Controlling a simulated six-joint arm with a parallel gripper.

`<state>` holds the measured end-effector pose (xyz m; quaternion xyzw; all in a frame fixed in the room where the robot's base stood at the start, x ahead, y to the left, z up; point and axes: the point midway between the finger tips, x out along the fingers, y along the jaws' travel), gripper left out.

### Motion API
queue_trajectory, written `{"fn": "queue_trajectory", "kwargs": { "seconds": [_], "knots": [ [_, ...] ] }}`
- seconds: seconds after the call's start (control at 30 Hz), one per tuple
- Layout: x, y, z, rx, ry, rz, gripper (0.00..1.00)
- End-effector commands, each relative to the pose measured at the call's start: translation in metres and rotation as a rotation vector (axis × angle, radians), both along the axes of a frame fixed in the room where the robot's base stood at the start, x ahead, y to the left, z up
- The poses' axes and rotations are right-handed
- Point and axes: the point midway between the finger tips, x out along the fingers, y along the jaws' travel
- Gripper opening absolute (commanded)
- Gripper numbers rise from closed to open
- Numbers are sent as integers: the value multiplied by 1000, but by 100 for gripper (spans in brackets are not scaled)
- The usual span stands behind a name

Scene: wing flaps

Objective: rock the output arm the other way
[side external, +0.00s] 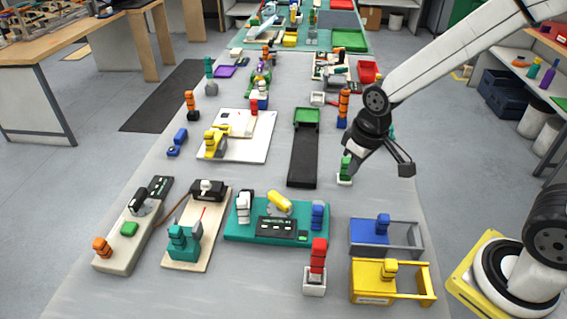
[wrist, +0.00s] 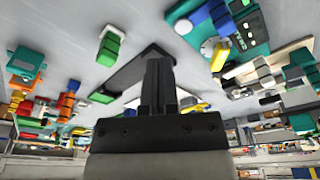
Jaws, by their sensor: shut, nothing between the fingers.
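My gripper (side external: 352,152) is over the right half of the long table, with its fingers pointing down. In the wrist view its dark fingers (wrist: 158,75) are together with nothing between them. In the side view, a green knob on a white base (side external: 345,168) stands just below the gripper. I cannot tell whether they touch. I cannot surely tell which part is the output arm. A white board with yellow and red parts (side external: 262,152) lies to the left of the gripper, and a beige board with a teal knob and thin red pointer (side external: 210,252) lies nearer the front.
A black strip with a green end (side external: 303,165) lies left of the gripper. A teal board with a yellow cylinder (side external: 232,232) and blue and yellow boxes (side external: 395,297) stand in front. A red knob (side external: 318,257) stands between them. Bare table surrounds the green knob's base.

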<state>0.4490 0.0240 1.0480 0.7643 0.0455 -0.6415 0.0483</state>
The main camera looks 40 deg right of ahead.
Motion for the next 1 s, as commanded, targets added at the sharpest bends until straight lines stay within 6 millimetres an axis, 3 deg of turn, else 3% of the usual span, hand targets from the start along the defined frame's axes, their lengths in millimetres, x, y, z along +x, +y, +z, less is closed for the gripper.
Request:
{"fn": "queue_trajectory", "kwargs": {
  "seconds": [0.2,0.5,1.0],
  "knots": [
    [48,30,10,-21,51,120,0],
    [101,77,21,-55,120,277,0],
    [157,169,32,-119,230,528,0]
  ]
}}
